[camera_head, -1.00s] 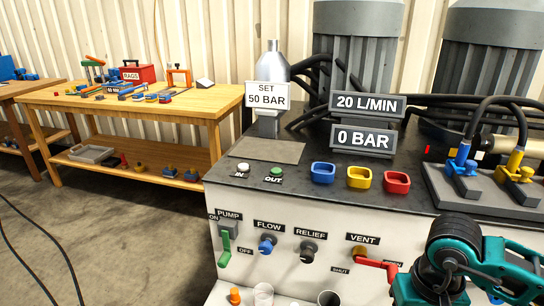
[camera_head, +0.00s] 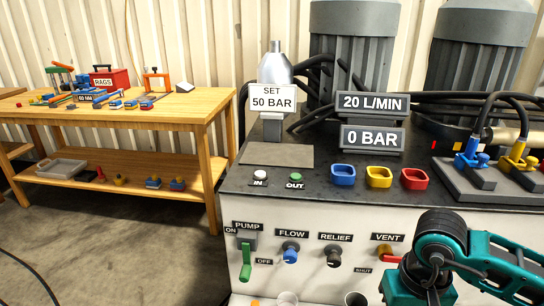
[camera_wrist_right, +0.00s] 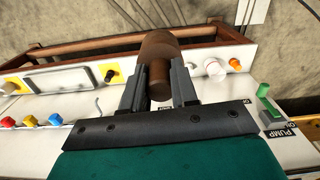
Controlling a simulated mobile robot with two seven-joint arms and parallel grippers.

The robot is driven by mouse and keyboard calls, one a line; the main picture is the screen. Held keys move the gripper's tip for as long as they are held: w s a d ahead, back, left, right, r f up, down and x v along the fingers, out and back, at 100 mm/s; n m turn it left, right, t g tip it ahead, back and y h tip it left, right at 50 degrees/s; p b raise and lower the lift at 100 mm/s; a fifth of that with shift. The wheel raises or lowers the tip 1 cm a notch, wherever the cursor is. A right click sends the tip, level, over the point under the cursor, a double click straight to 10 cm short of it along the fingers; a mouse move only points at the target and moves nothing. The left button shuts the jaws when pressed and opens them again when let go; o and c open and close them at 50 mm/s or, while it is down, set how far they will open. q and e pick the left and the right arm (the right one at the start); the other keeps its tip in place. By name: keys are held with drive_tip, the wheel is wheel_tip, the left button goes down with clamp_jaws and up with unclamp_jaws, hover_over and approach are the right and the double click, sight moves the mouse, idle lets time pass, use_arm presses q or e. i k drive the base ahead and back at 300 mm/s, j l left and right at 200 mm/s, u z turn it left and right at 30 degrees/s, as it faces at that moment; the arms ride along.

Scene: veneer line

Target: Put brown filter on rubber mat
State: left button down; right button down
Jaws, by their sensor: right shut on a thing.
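A brown cylindrical filter (camera_wrist_right: 160,48) is held in my right gripper (camera_wrist_right: 161,88), which is shut on it in the right wrist view. The filter shows a wide, darker body and a narrower brown end between the fingers. In the head view my right arm is at the lower right, and its gripper and the filter are out of the picture. The flat grey-brown rubber mat (camera_head: 276,155) lies on the dark bench top, left of the middle, with nothing on it. My left gripper is not in view.
Behind the mat stands the SET 50 BAR sign (camera_head: 271,98). The white IN button (camera_head: 260,175) and green OUT button (camera_head: 295,178) sit in front of it. A wooden workbench (camera_head: 170,108) stands at left.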

sight(269, 158)
drive_tip(key=i+j+z, duration=0.2)
drive_tip(key=j, duration=0.6)
drive_tip(key=k+j+z, duration=0.15)
drive_tip(key=j, duration=0.6)
drive_tip(key=i+j, duration=0.15)
drive_tip(key=j, duration=0.25)
drive_tip(key=i+j+z, duration=0.15)
drive_tip(key=j, duration=0.2)
drive_tip(key=i+j, duration=0.1)
drive_tip(key=j, duration=0.3)
drive_tip(key=i+j+z, duration=0.15)
drive_tip(key=j, duration=0.25)
